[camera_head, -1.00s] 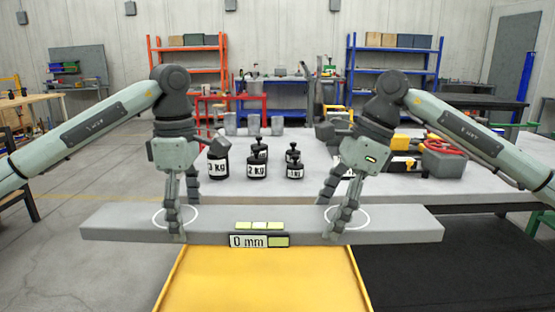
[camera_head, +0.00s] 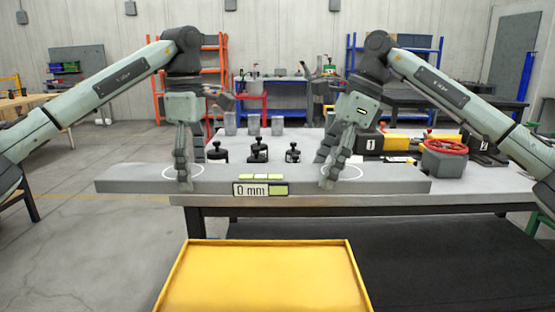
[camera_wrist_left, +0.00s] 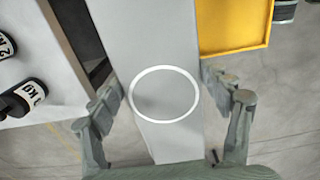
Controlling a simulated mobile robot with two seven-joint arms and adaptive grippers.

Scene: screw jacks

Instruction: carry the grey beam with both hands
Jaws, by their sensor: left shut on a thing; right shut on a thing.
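The long grey beam (camera_head: 230,182) lies level across the head view, in front of the table's near edge. It has two white circles on top and a "0 mm" display (camera_head: 260,189) at its middle. My left gripper (camera_head: 184,184) is shut on the beam at the left circle. My right gripper (camera_head: 333,184) is shut on it at the right circle. In the left wrist view the beam (camera_wrist_left: 150,50) runs between the fingers of my left gripper (camera_wrist_left: 168,112), with the circle between them. The beam's far side is partly hidden by the grippers.
A grey table (camera_head: 470,198) stands behind the beam. Black weights (camera_head: 258,151) stand on it between the arms. A red handwheel (camera_head: 447,146) and yellow-black items (camera_head: 393,143) are at its right. A yellow tray (camera_head: 265,280) is below and nearer. Open floor lies left.

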